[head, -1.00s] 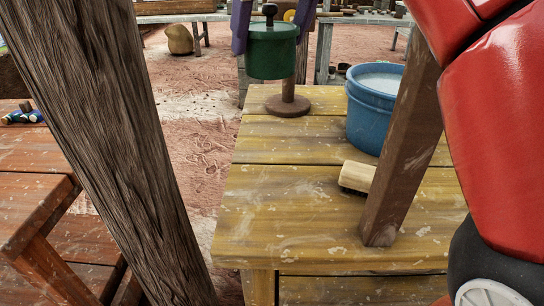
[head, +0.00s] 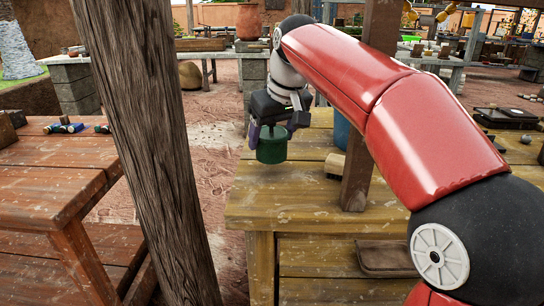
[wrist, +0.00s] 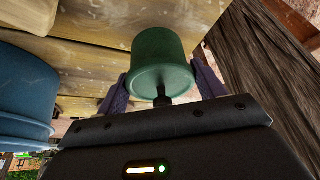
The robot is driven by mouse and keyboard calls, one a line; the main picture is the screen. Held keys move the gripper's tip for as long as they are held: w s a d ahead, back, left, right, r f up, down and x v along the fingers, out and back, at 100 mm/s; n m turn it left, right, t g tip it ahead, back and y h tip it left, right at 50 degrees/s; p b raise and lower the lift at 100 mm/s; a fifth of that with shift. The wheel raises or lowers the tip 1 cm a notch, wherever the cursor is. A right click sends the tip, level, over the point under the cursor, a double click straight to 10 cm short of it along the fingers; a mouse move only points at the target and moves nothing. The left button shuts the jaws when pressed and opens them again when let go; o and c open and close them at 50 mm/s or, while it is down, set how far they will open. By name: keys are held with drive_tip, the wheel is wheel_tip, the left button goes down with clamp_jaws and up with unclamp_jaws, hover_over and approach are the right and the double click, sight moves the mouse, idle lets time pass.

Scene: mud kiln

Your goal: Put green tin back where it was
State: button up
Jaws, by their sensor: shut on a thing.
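The green tin (head: 272,152) is a short cylinder with a dark knob on its lid. My gripper (head: 272,132) is shut on it, with purple fingers on either side. In the head view the tin shows over the back left part of the yellowish plank table (head: 290,200); I cannot tell whether it touches the top. In the wrist view the tin (wrist: 160,55) sits between the two fingers, its knob toward the palm, with table planks (wrist: 85,65) behind and to the left. The round-footed wooden stand is not visible now.
A blue bucket (head: 341,130) stands right of the tin, partly hidden by my arm and a wooden post (head: 357,180). A wooden block (head: 334,165) lies near the post. A thick wooden trunk (head: 150,150) rises left of the table. The front left tabletop is clear.

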sight(272, 149)
wheel_tip(272, 149, down, 4)
drive_tip(key=b, duration=0.2)
drive_tip(key=shift+r+b, duration=0.2)
drive_tip(key=shift+b, duration=0.1)
drive_tip(key=shift+r, duration=0.15)
drive_tip(key=o, duration=1)
drive_tip(key=p+v, duration=0.3)
drive_tip(key=v, duration=0.9)
drive_tip(key=shift+s, duration=0.1)
